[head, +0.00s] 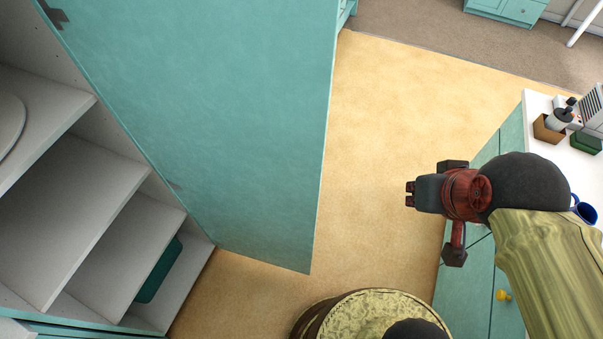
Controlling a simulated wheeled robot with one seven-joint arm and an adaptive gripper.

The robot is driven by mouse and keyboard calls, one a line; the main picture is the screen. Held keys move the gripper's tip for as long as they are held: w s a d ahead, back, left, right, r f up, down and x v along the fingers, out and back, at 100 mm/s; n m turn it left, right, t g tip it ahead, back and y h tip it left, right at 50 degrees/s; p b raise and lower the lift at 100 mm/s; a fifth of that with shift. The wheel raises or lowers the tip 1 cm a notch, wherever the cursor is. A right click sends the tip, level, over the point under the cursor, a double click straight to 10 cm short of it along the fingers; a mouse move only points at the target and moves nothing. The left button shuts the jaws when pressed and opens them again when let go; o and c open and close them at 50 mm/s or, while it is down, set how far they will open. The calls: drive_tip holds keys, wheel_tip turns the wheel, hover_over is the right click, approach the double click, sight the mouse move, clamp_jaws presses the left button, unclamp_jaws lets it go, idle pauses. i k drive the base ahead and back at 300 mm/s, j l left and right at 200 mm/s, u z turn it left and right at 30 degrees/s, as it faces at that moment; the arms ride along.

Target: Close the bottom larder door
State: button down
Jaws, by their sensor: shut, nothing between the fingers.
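The larder's inside shows at the left, with several pale shelves (75,200). My gripper (409,194) is at the right, over the floor beside the teal counter. It points left, is shut and empty, and is clear of the door with a gap of floor between them. The door's handle is not visible from here.
A dark green box (160,272) sits low in the larder. At right, a white countertop (545,150) holds a brown box (550,128), a green box (586,143) and a blue mug (584,209). Tan floor (375,120) is clear between the door and the counter.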

sight(229, 100)
drive_tip(key=i+l+z, duration=0.25)
drive_tip(key=i+z, duration=0.3)
drive_tip(key=i+u, duration=0.45)
drive_tip(key=i+l+u, duration=0.15)
drive_tip(key=u, duration=0.3)
drive_tip(key=i+u, duration=0.1)
drive_tip(key=u, duration=0.35)
drive_tip(key=i+l+u, duration=0.1)
drive_tip(key=u, duration=0.35)
drive_tip(key=i+l+u, duration=0.1)
drive_tip(key=u, duration=0.4)
drive_tip(key=i+l+u, duration=0.1)
drive_tip(key=u, duration=0.35)
drive_tip(key=l+u, duration=0.25)
drive_tip(key=u, duration=0.2)
drive_tip(key=i+l+u, duration=0.1)
drive_tip(key=u, duration=0.3)
drive_tip(key=l+u, duration=0.4)
drive_tip(key=i+l+u, duration=0.1)
drive_tip(key=u, duration=0.35)
drive_tip(key=k+u, duration=0.15)
drive_tip(key=k, duration=0.3)
drive_tip(key=k+j+u, duration=0.15)
drive_tip(key=k, duration=0.3)
